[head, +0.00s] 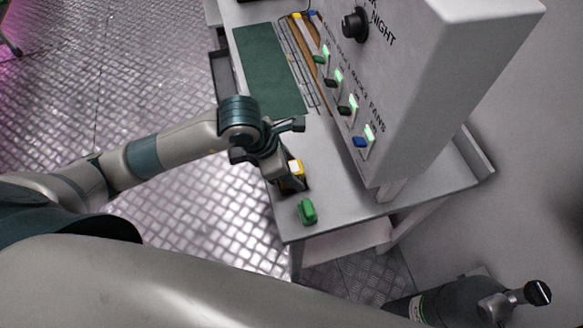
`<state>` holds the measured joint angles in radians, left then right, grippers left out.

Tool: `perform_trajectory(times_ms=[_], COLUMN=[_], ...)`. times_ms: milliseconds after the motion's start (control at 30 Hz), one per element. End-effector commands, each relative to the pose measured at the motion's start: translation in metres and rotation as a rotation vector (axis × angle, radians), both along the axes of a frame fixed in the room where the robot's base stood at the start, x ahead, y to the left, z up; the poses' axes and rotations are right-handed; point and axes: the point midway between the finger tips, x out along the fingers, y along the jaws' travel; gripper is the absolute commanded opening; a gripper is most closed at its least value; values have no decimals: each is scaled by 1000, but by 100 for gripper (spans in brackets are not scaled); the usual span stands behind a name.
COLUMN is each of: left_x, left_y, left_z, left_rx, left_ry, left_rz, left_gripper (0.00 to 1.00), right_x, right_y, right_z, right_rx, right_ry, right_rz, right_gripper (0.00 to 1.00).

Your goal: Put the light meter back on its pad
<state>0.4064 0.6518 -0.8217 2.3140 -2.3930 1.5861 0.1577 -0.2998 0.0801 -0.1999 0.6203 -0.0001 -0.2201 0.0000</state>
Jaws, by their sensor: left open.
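A small yellow thing with a pale top (295,169), which looks like the light meter, is on the grey bench close to my left gripper. A dark patch shows around its base; I cannot tell whether this is the pad. My left gripper (272,153) is open above the near end of the bench, just left of the yellow thing, and partly hides it. I cannot tell whether they touch. My right gripper is not in view.
A green block (307,211) sits near the bench's front corner. A dark green mat (268,68) lies farther back. A tall grey control box (430,70) with lit switches rises at the right. A dark bottle-like thing (450,300) is at bottom right. Open metal floor lies left.

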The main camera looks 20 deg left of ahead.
Motion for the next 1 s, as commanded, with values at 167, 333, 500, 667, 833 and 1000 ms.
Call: perform_trajectory(times_ms=[167, 333, 500, 667, 833, 1000], left_x=[0, -3, -9, -15, -21, -25], left_y=[0, 6, 15, 24, 32, 37], left_z=[4, 22, 49, 76, 99, 111], left_rx=[0, 1, 1, 2, 0, 1], left_ry=[0, -2, -2, -2, -2, -1], left_rz=[0, 1, 0, 1, 0, 0], left_gripper=[51, 51, 51, 51, 51, 51], right_x=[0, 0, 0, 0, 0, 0], right_y=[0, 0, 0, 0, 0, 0], right_z=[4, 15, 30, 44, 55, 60], right_rx=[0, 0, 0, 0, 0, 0], right_ry=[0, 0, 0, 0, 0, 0], right_rz=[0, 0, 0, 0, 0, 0], right_gripper=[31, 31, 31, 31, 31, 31])
